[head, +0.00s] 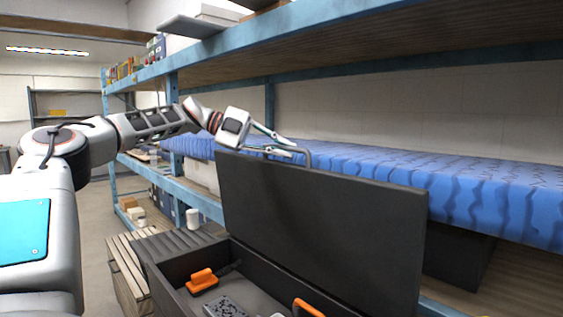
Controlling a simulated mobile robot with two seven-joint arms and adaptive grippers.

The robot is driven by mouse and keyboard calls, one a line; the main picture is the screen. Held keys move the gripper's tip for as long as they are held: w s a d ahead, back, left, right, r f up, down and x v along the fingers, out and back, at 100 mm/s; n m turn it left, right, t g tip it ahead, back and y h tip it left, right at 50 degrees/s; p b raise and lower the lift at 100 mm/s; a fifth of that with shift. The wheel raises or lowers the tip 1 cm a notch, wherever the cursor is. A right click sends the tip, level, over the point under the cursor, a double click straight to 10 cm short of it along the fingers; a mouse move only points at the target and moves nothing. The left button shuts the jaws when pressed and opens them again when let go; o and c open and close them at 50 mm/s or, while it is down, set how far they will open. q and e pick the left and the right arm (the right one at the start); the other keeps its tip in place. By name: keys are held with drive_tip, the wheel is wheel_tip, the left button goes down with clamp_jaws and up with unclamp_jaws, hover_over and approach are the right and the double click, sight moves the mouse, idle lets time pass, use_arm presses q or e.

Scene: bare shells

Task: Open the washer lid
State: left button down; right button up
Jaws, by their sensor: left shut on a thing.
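I see no washer; a dark open box (172,270) with a hinged lid (325,225) stands low in front of me. The lid is raised, standing steeply with its broad face toward me. A thin grey handle (308,154) shows at the lid's top edge, toward its left end. My left gripper (287,146) is at that handle, shut on it; the contact is small and partly hidden behind the lid's edge. My left arm reaches in from the left above the box. My right gripper is not in view.
Orange-handled tools (202,281) and a grey perforated piece (226,306) lie in the box. Blue-framed shelving (330,28) with a blue patterned mattress-like slab (470,190) stands close behind the lid. A slatted wooden crate (127,272) is at left; floor is open beyond it.

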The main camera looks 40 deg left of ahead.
use_arm(q)
drive_tip(key=shift+w+r+n+g+b, duration=0.15)
drive_tip(key=shift+w+g+b, duration=0.1)
drive_tip(key=shift+w, duration=0.65)
drive_tip(key=shift+w+r+n+g+b, duration=0.15)
drive_tip(key=shift+w+b, duration=0.1)
drive_tip(key=shift+w, duration=0.6)
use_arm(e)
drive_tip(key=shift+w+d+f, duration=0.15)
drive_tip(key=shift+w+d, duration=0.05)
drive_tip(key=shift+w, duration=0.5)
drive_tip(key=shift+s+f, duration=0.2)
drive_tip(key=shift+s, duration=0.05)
use_arm(q)
drive_tip(key=c, duration=2.1)
unclamp_jaws()
drive_tip(key=shift+c, duration=0.2)
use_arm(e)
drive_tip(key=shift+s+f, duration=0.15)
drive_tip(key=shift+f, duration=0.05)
use_arm(q)
drive_tip(key=shift+s, duration=0.1)
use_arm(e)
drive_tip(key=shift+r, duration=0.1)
use_arm(q)
drive_tip(key=v, duration=1.1)
drive_tip(key=shift+s+a+r, duration=0.2)
drive_tip(key=shift+s+r, duration=0.05)
drive_tip(key=shift+r, duration=0.05)
